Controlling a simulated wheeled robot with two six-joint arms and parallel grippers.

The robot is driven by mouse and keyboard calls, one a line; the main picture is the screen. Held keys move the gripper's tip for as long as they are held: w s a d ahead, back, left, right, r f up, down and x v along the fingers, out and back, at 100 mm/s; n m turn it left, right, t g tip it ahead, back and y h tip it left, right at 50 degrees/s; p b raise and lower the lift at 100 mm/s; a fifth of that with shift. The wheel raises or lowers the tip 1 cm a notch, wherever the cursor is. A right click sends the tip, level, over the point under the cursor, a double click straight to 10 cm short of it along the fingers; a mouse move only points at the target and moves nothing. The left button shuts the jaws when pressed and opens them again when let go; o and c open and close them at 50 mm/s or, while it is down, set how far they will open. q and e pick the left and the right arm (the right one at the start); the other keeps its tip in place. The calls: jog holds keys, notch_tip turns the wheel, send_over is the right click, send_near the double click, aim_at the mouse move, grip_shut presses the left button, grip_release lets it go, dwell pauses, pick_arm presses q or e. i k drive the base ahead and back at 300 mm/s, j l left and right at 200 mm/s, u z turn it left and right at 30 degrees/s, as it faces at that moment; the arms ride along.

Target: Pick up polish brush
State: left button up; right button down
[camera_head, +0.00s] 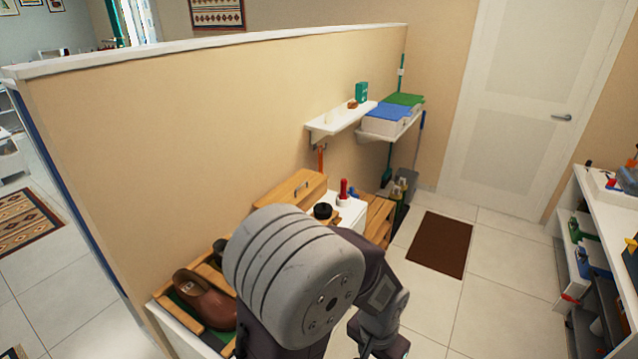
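I cannot pick out the polish brush with certainty. A small brown item (352,103) lies on the white wall shelf (340,122), too small to identify. A red-handled item (343,190) stands on the white surface beside a dark round jar (323,211). A brown leather shoe (205,299) sits in a wooden-slatted tray (180,318) at lower left. My large grey arm joint and dark links cover the middle bottom and hide part of the bench. Neither gripper's fingers can be seen.
A wooden box (290,190) stands against the beige partition (190,130). Bins with blue and green lids (388,112) rest on a shelf. A white rack (610,235) stands at right. Open tiled floor and a brown mat (440,243) lie between.

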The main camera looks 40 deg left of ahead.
aim_at(342, 197)
jog(key=i+u, duration=0.45)
jog(key=i, duration=1.4)
jog(key=i+u, duration=0.3)
jog(key=i+l+u, duration=0.3)
jog(key=i, duration=0.15)
jog(key=i+l+u, duration=0.25)
jog(key=i, duration=0.15)
jog(key=i+u, duration=0.2)
jog(key=u, duration=0.25)
jog(key=i+u, duration=0.15)
jog(key=u, duration=0.3)
jog(key=i+l+u, duration=0.1)
jog(key=u, duration=0.3)
jog(key=i+l+u, duration=0.2)
jog(key=u, duration=0.25)
jog(key=i+l+u, duration=0.15)
jog(key=u, duration=0.3)
